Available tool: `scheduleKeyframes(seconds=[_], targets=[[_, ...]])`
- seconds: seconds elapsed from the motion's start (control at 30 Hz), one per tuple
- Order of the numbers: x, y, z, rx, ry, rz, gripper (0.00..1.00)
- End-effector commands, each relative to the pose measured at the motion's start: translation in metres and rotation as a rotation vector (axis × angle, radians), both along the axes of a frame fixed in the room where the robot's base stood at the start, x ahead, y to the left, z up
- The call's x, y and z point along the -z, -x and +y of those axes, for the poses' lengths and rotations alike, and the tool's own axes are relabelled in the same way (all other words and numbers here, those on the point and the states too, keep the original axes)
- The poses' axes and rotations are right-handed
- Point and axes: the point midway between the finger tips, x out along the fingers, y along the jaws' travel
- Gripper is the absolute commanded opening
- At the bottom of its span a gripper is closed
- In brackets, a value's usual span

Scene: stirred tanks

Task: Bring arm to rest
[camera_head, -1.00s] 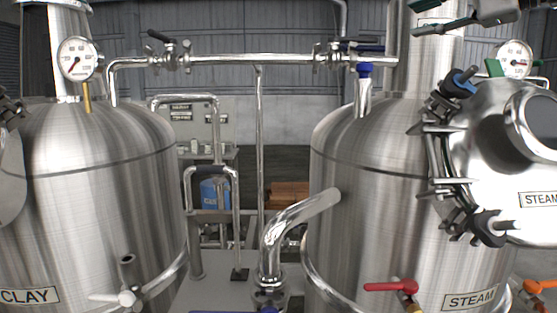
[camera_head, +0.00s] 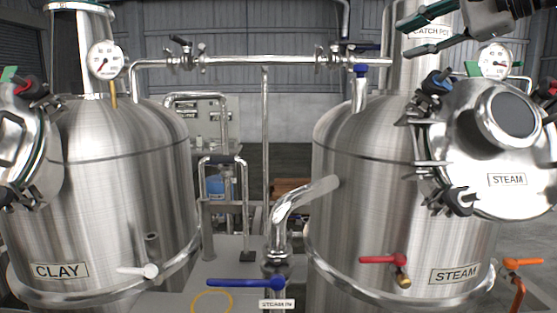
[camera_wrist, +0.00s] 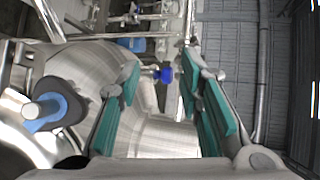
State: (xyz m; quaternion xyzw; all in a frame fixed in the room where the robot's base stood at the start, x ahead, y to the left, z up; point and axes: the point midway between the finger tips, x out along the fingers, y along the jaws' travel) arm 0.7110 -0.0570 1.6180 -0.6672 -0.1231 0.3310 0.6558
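My gripper (camera_head: 402,39) is at the top right of the head view, in front of the neck of the right tank. Its two fingers point left and stand apart, with nothing between them. In the wrist view my gripper (camera_wrist: 160,65) shows teal finger pads spread wide, also empty. The arm behind it runs out of the picture at the top right. The right tank (camera_head: 350,190), labelled STEAM, lies below the gripper, and its round STEAM hatch (camera_head: 507,203) is closed. I cannot tell how far the gripper is from the tank.
The left tank (camera_head: 120,190), labelled CLAY, has a side hatch at the left edge. A horizontal pipe (camera_head: 260,60) joins the two tanks at the top. A blue valve handle (camera_head: 240,283), a red one (camera_head: 382,260) and an orange one (camera_head: 523,262) stick out low down. Pressure gauges stand beside both necks.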

Motion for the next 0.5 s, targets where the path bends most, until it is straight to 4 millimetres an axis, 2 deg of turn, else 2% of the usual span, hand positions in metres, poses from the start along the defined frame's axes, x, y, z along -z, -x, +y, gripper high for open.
scheduleKeyframes(seconds=[0.27,0.37,0.47,0.5], targets=[[0.057,0.034,0.034,-0.022,0.176,0.077,0.33],[0.089,0.056,0.049,-0.045,0.281,0.112,0.33],[0.135,0.09,0.066,-0.09,0.434,0.152,0.33],[0.156,0.107,0.072,-0.114,0.509,0.164,0.33]])
